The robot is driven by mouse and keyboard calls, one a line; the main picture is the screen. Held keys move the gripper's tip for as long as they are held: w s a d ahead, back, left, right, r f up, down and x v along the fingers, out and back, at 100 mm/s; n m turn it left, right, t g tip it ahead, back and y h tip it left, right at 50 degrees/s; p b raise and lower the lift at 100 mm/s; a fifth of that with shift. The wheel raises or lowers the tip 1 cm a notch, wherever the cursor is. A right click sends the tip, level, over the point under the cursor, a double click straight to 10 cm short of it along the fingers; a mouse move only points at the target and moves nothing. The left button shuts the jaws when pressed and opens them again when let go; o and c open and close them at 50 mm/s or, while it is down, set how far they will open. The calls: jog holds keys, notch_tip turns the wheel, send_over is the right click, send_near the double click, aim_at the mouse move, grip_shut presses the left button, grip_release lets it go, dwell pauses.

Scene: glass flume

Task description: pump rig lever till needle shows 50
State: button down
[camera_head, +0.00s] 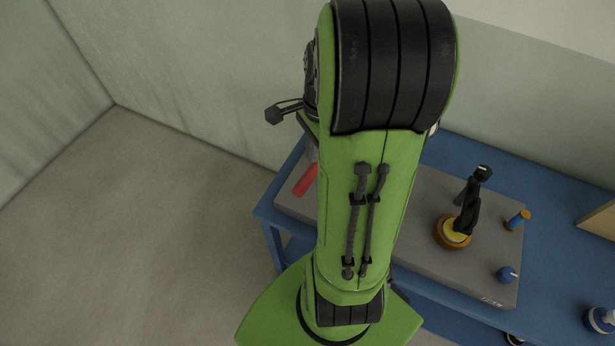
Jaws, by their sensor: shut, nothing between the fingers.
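A grey rig board (415,270) lies on a blue table. A red bar, which looks like a lever handle (305,180), shows at the board's left end, partly hidden behind my green arm. On the right of the board sits a round brass-rimmed piece with a yellow face (453,232), perhaps the gauge. No needle or reading can be made out.
A blue knob (507,274) and an orange-and-blue cylinder (517,219) are at the board's right side. A blue-and-white item (600,319) and a tan box (598,218) are farther right on the blue table (560,270). The floor at left is clear; pale walls stand behind.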

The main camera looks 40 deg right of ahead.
jog(key=f+b, duration=0.1)
jog(key=f, duration=0.1)
jog(key=f+b, duration=0.3)
jog(key=f, duration=0.1)
jog(key=shift+a+b, duration=0.25)
jog(key=shift+b, duration=0.15)
notch_tip(320, 180, down, 4)
jog(key=b, duration=0.3)
jog(key=shift+f+b, duration=0.25)
jog(key=shift+b, duration=0.05)
jog(key=shift+r, duration=0.1)
jog(key=shift+d+r+p, duration=0.2)
jog(key=shift+d+p, duration=0.05)
jog(key=shift+p, duration=0.1)
jog(key=d+p, duration=0.1)
jog(key=d, duration=0.1)
notch_tip(320, 180, up, 16)
jog(key=r+p, duration=0.1)
jog(key=p, duration=0.4)
send_over(315, 173)
jog(key=s+d, duration=0.1)
jog(key=d, duration=0.3)
jog(key=shift+a+f, duration=0.1)
jog(key=shift+f, duration=0.15)
